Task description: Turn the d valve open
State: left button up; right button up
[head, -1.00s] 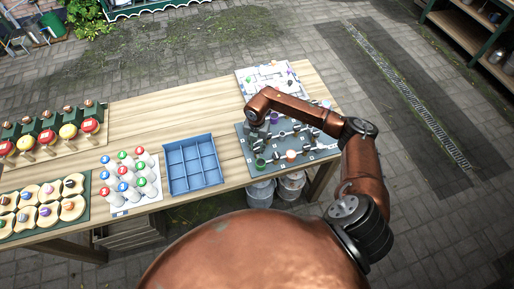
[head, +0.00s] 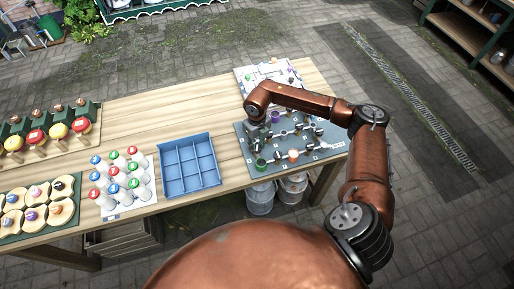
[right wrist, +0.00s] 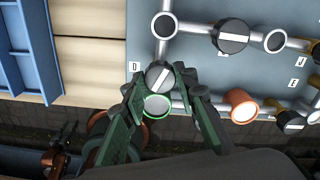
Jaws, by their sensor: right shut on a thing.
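The d valve (right wrist: 158,77) is a round grey knob with a pale stripe, beside the label D in the right wrist view. Its stripe lies diagonally in that view. It sits on a pipe of the grey-blue valve panel (head: 322,154), which lies on the right end of the table. My right gripper (right wrist: 167,72) is shut on the knob, with a green finger on each side. In the head view my right gripper (head: 254,149) is over the panel's left side, and the wrist hides the knob. My left gripper is not in view.
A green-rimmed cup (right wrist: 157,106) sits right below the knob, close to the fingers. An orange cup (right wrist: 242,105) and a black knob (right wrist: 232,36) are to the right. A blue divided tray (head: 190,167) stands left of the panel. Metal cans (head: 261,198) stand under the table.

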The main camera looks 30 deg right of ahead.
aim_at(257, 148)
jog(key=n+b, duration=0.2)
jog(key=n, duration=0.2)
jog(key=shift+n, duration=0.4)
jog(key=shift+b, duration=0.3)
jog(key=o, duration=1.2)
jog(key=shift+c, duration=0.2)
jog(key=shift+r, duration=0.2)
notch_tip(257, 148, up, 12)
jog(key=shift+f, duration=0.2)
